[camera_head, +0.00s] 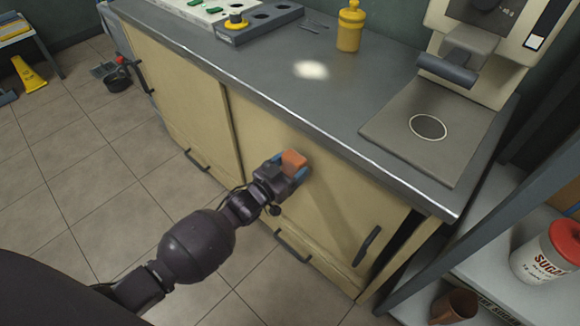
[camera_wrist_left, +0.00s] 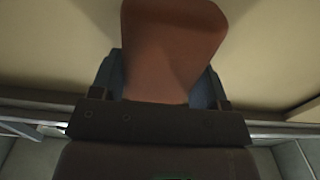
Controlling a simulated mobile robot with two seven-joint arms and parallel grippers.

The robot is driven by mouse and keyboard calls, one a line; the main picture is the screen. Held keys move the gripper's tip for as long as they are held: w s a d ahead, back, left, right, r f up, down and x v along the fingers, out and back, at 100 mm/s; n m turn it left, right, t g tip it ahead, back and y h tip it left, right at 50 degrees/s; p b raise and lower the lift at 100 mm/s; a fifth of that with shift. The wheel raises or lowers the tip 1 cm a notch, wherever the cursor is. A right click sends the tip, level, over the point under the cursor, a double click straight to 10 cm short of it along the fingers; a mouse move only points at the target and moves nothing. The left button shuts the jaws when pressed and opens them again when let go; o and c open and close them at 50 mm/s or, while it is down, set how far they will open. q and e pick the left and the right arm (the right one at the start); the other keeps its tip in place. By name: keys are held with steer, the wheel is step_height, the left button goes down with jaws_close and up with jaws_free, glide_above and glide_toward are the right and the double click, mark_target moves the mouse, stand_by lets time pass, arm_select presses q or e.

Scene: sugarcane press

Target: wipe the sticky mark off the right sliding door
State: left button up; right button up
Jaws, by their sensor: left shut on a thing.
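My left gripper (camera_head: 291,171) is shut on an orange-brown sponge-like block (camera_head: 294,160). It holds the block up at the front of the right sliding door (camera_head: 330,190), a cream panel with a dark handle (camera_head: 367,246) near its right end. In the left wrist view the block (camera_wrist_left: 172,45) sits between the blue fingertips, with the cream door surface (camera_wrist_left: 60,50) behind it. Whether the block touches the door is hard to tell. No sticky mark shows on the visible part of the door; the gripper and block cover some of it. My right gripper is out of view.
The grey counter (camera_head: 270,75) overhangs the doors. A yellow bottle (camera_head: 350,27) and a press machine (camera_head: 480,50) stand on it. A shelf (camera_head: 480,270) with a sugar tin (camera_head: 545,252) stands close at the right. The tiled floor (camera_head: 110,190) at left is mostly clear.

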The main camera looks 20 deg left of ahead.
mark_target(314, 165)
arm_select(q)
steer(key=shift+w+d, duration=0.25)
steer(key=shift+w, duration=0.4)
steer(key=shift+d, duration=0.15)
steer(key=shift+s+d+r, duration=0.1)
steer(key=shift+s+d, duration=0.2)
steer(key=shift+d, duration=0.35)
steer(key=shift+s+d, duration=0.3)
steer(key=shift+d, duration=0.35)
steer(key=shift+s+d, duration=0.15)
steer(key=shift+d, duration=0.2)
steer(key=shift+p, duration=0.3)
